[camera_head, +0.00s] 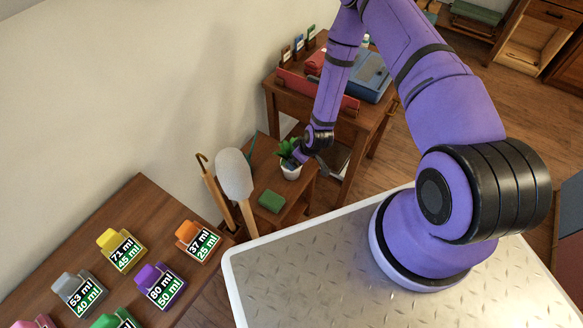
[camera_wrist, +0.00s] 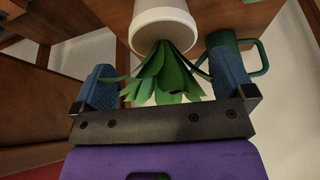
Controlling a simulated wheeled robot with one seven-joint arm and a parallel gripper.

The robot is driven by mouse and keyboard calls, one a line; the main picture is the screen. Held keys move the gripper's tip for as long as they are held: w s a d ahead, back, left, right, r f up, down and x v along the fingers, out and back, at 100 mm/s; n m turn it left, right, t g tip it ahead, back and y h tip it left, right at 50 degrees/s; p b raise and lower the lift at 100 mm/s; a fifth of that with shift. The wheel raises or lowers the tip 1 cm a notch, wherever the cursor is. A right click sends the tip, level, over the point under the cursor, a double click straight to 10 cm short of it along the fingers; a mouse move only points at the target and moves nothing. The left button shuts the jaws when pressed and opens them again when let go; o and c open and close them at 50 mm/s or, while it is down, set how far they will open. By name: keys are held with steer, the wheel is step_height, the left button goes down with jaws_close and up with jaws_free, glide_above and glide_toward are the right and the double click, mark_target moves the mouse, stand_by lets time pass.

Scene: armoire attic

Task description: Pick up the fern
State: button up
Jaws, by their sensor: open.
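The fern is a green leafy plant (camera_head: 287,150) in a small white pot (camera_head: 291,171). It stands on a low wooden table (camera_head: 266,166) in the head view. In the wrist view the green leaves (camera_wrist: 165,78) hang below the white pot (camera_wrist: 163,25) as the picture is turned. My gripper (camera_wrist: 167,88) is open, with one blue finger pad on each side of the leaves. In the head view my gripper (camera_head: 300,156) is at the plant, partly hiding it. Whether the pads touch the leaves I cannot tell.
A green block (camera_head: 271,200) lies on the low table's front. A wooden desk with a blue case (camera_head: 370,75) stands behind.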

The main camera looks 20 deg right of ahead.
steer(key=x, duration=0.4)
steer(key=shift+w+a+x, duration=0.1)
steer(key=shift+a+x, duration=0.05)
steer(key=shift+x, duration=1.25)
steer(key=shift+w+a+x, duration=0.1)
steer(key=shift+w+x, duration=0.05)
steer(key=shift+x, duration=1.2)
steer(key=shift+r, duration=0.2)
steer(key=c, duration=1)
